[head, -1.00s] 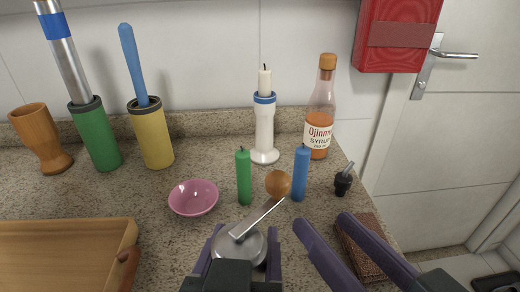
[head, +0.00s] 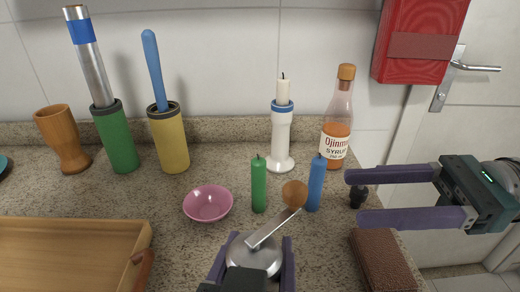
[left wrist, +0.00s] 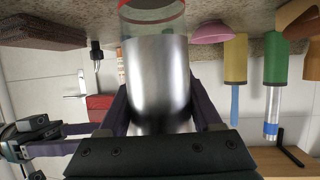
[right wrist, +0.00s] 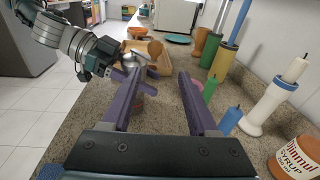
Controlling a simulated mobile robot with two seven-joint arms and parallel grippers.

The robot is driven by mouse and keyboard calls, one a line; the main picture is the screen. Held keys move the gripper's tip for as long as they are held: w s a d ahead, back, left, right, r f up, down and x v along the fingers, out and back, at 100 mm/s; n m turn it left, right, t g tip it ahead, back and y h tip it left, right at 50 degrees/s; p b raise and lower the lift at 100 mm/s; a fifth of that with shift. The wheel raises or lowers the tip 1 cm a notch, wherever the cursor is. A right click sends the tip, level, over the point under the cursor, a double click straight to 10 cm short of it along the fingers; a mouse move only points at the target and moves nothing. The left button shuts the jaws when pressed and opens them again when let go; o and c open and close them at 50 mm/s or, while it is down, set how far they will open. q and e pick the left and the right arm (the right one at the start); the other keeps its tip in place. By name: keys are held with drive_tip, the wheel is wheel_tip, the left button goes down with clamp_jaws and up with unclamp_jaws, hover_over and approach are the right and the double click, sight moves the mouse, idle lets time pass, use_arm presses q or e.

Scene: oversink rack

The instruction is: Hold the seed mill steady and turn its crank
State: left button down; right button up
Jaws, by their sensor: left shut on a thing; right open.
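The seed mill (head: 254,262) stands at the front of the counter with a round silver top. Its crank arm (head: 268,232) slants up and right to a brown wooden knob (head: 294,194). My left gripper (head: 256,252) is shut around the mill's body, and the left wrist view shows the steel cylinder (left wrist: 158,82) between its fingers. My right gripper (head: 352,198) is open and empty, to the right of the knob, with its fingers pointing left.
A green candle (head: 258,186) and a blue candle (head: 315,186) stand close by the knob. A pink bowl (head: 208,204) is left of them. A syrup bottle (head: 337,125) and a white candle holder (head: 282,140) stand behind. A brown block (head: 384,262) lies at the right edge.

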drive_tip(key=a+r, duration=0.1)
drive_tip(key=a, duration=1.1)
drive_tip(key=shift+r+y, duration=0.2)
drive_tip(key=shift+y, duration=0.2)
clamp_jaws()
